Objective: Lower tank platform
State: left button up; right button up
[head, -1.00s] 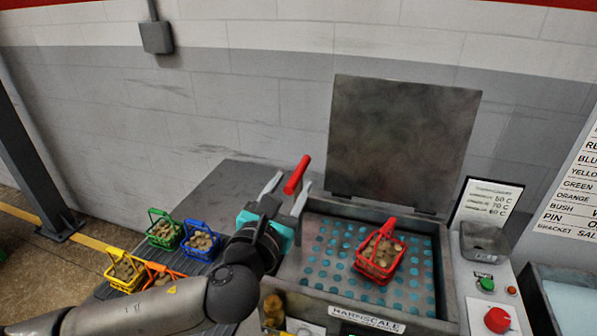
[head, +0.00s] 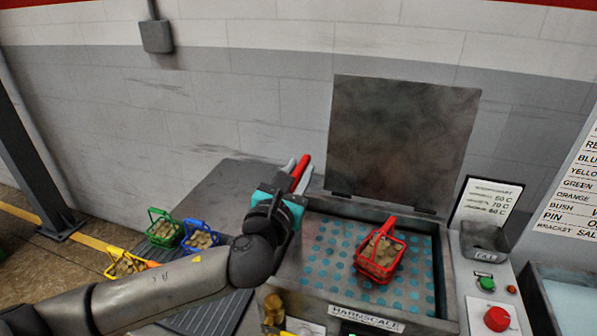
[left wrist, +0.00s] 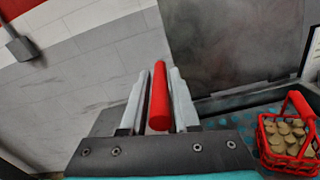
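The tank (head: 441,270) stands open with its lid (head: 400,140) raised. Its platform (head: 322,262), a plate with teal holes, lies inside near the rim and bears a red basket (head: 372,268) of brown parts. The basket also shows in the left wrist view (left wrist: 283,155). A red lever handle (head: 303,166) rises at the tank's left rear. My left gripper (head: 297,172) is there, its fingers closed in on both sides of the handle, which shows between them in the left wrist view (left wrist: 159,100). The lever's lower part is hidden. My right gripper is not in view.
Green (head: 161,229), blue (head: 200,238) and yellow (head: 122,265) baskets stand at left; my left arm nearly covers an orange one (head: 152,264). A panel with a red button (head: 497,318) is right of the tank. A brass-coloured object (head: 273,308) stands at the tank's front.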

pick_arm(q)
grip_shut()
dwell(1.0)
